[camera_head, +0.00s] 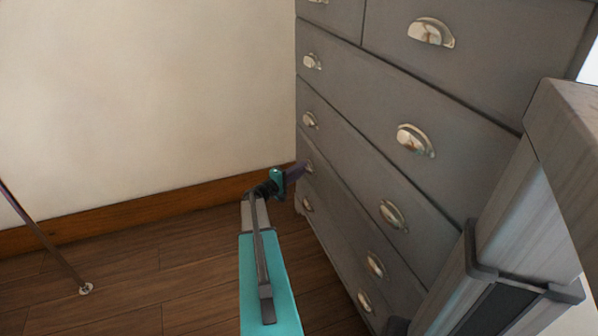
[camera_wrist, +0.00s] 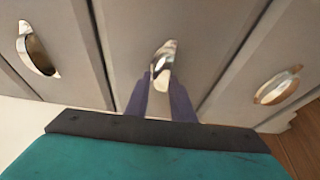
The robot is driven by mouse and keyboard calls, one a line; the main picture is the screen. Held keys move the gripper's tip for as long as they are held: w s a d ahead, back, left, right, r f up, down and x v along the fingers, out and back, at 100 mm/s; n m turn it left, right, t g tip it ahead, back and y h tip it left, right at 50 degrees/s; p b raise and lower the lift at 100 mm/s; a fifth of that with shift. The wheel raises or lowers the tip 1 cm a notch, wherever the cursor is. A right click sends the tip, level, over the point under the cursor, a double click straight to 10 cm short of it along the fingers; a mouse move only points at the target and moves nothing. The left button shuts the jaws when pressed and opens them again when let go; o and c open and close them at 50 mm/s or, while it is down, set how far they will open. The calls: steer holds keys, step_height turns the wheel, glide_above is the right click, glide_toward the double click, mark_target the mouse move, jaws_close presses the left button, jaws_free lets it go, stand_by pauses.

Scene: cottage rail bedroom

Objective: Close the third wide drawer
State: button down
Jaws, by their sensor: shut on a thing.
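The grey dresser (camera_head: 350,150) stands against the wall, with wide drawers stacked below a row of smaller ones. The third wide drawer (camera_head: 345,215) has two silver cup handles, a right one (camera_head: 376,264) and a left one, partly hidden behind my gripper. My gripper (camera_head: 299,170) reaches low to the dresser's left end. In the wrist view my purple fingers (camera_wrist: 162,85) are shut on the drawer's left handle (camera_wrist: 164,62). The drawer front looks nearly in line with its neighbours; I cannot tell whether a small gap is left.
Neighbouring drawer handles show at the left (camera_wrist: 38,50) and right (camera_wrist: 278,86) in the wrist view. A wooden baseboard (camera_head: 150,208) runs along the cream wall (camera_head: 140,90). A thin pole (camera_head: 45,240) stands at the left. The wooden floor (camera_head: 140,275) between is clear.

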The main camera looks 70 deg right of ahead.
steer(key=c, duration=1.6)
jaws_free()
steer(key=shift+s+d+f, duration=0.25)
steer(key=shift+s+f, duration=0.1)
steer(key=shift+f, duration=0.05)
steer(key=shift+c, duration=0.2)
steer(key=shift+w+r, duration=0.1)
steer(key=shift+r, duration=0.05)
steer(key=shift+a, duration=0.1)
steer(key=shift+w, duration=0.15)
steer(key=p+v, duration=0.2)
steer(key=v, duration=1.1)
steer(key=shift+a, duration=0.35)
steer(key=shift+w, duration=0.15)
